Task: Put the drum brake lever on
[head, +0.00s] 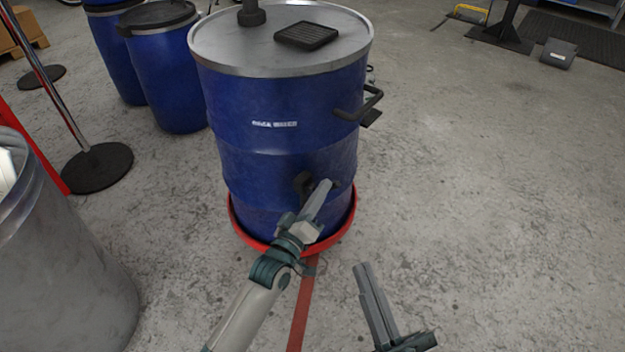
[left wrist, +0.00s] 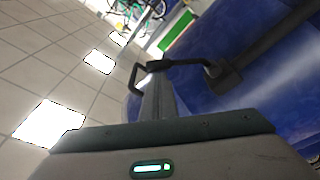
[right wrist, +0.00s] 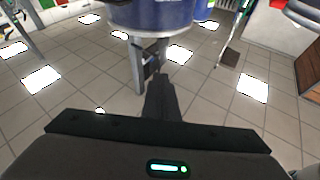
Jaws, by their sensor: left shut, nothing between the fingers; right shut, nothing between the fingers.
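The blue drum (head: 280,150) stands upright in a red ring-shaped base (head: 240,232). A small dark fitting (head: 304,184) sits low on its front; I cannot tell for sure that it is the brake lever. My left gripper (head: 323,188) is shut and empty, its tip in front of the drum beside this fitting. In the left wrist view, its fingers (left wrist: 157,92) are close to a bent black bar (left wrist: 185,62) by the blue drum; contact is unclear. My right gripper (head: 363,270) is shut and empty, apart from the drum at lower right; its fingers also show in the right wrist view (right wrist: 161,88).
A black handle (head: 362,108) sticks out from the drum's right side. Other blue drums (head: 170,80), a post on a round base (head: 97,168) and a grey barrel (head: 75,270) stand to the left.

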